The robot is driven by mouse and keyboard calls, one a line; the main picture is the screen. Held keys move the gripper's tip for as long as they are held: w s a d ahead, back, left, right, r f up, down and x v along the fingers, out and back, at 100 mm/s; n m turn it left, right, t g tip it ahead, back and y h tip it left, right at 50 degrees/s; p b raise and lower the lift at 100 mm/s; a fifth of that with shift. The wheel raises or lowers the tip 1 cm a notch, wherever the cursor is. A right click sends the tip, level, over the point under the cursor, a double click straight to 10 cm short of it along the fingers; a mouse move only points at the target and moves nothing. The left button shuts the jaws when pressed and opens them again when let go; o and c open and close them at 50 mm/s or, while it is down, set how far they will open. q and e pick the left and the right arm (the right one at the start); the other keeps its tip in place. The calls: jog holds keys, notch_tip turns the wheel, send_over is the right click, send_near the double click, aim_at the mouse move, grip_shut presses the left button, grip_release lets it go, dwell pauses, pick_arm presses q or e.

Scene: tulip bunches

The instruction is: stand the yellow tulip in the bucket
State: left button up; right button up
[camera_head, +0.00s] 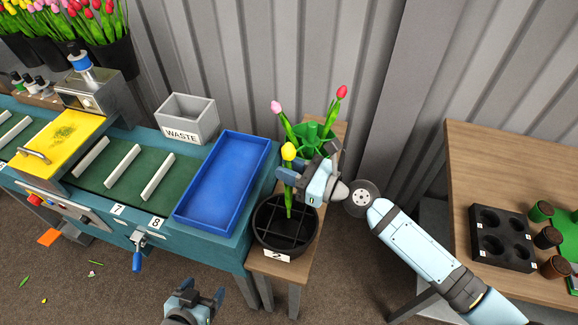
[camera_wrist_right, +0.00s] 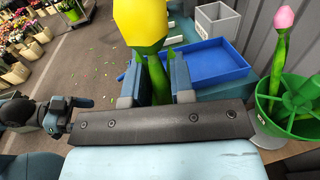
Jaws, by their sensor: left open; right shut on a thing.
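The yellow tulip (camera_head: 289,152) is upright, with its stem reaching down into the black bucket (camera_head: 259,243) marked 2, which has a grid across its mouth. My right gripper (camera_head: 297,179) is shut on the tulip's stem above the bucket. In the right wrist view the yellow bloom (camera_wrist_right: 140,22) stands above the jaws (camera_wrist_right: 158,85). Whether the stem's lower end touches the bucket's floor is hidden. My left gripper (camera_head: 195,300) is open and empty, low in front of the blue-green bench.
A green holder (camera_head: 314,138) with a pink and a red tulip stands behind my right gripper. A blue tray (camera_head: 228,185) and a grey WASTE bin (camera_head: 187,118) are to the left. A wooden table with a dark cup rack (camera_head: 502,238) is at the right.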

aim_at(293, 204)
notch_tip(293, 204, down, 12)
jog(key=b, duration=0.9)
jog(key=shift+b, duration=0.3)
jog(key=shift+f+b, duration=0.45)
jog(key=shift+f, duration=0.15)
jog(key=o, duration=0.9)
jog(key=shift+d, duration=0.1)
